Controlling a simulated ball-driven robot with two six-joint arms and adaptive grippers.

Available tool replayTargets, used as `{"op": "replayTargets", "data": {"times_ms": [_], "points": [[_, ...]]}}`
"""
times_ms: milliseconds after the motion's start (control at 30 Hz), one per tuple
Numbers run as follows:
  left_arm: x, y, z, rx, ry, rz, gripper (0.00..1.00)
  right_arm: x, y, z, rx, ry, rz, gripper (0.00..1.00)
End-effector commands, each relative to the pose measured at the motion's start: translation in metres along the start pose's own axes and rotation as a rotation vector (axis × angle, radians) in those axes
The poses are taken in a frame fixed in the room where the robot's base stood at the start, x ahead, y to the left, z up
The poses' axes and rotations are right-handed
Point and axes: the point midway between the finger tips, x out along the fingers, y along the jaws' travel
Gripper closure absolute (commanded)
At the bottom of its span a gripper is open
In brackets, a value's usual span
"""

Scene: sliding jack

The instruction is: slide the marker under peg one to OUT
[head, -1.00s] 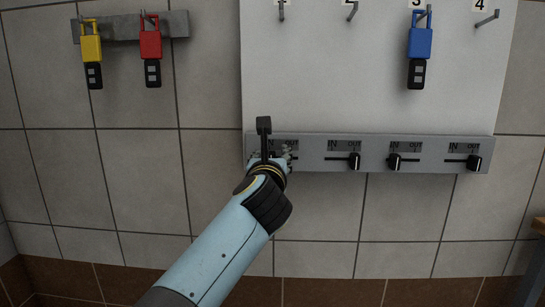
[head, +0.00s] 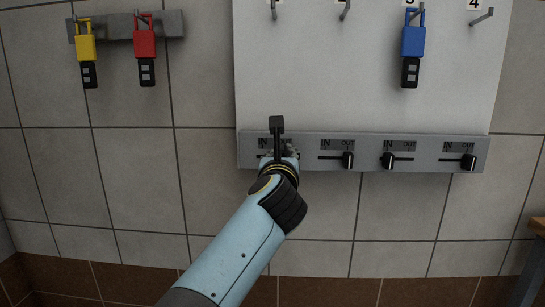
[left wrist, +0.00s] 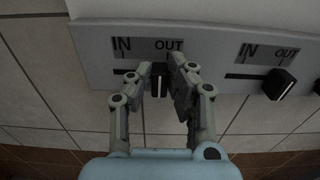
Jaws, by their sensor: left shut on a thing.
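The marker under peg one (left wrist: 158,78) is a dark knob with a light stripe in the leftmost slot of the grey strip (head: 310,164). In the left wrist view it stands between my left gripper's fingers (left wrist: 164,80), just below and slightly left of the OUT label (left wrist: 169,45). The slot shows to its left, under the IN label (left wrist: 122,44). My left gripper (head: 280,152) is shut on the marker and hides it in the head view. Peg one (head: 273,10) is bare at the top of the white board (head: 350,85). My right gripper is not in view.
The second marker (head: 347,160) stands at OUT, the third (head: 389,161) at IN, the fourth (head: 468,161) at OUT. A blue lock (head: 412,42) hangs on peg three. Yellow (head: 86,47) and red (head: 145,43) locks hang on a rail at the upper left.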

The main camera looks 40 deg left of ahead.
Motion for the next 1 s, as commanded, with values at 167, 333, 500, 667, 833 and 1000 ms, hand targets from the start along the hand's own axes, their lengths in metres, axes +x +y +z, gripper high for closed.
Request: {"op": "replayTargets", "data": {"times_ms": [167,333,500,667,833,1000], "points": [[0.000,-0.007,0.000,0.000,-0.001,-0.003,1.00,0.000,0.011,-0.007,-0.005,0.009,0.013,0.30],[0.000,-0.007,0.001,-0.001,-0.001,-0.004,1.00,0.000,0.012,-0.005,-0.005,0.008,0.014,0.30],[0.000,-0.007,0.001,-0.001,-0.001,-0.004,0.60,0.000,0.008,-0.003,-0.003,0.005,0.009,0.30],[0.000,-0.007,0.000,0.000,-0.001,-0.002,0.60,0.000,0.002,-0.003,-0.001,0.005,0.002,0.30],[0.000,-0.006,0.005,-0.002,-0.001,-0.001,0.60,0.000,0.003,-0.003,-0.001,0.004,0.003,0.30],[0.000,-0.007,0.033,-0.004,-0.005,-0.002,0.60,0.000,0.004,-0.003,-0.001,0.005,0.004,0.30]]}}
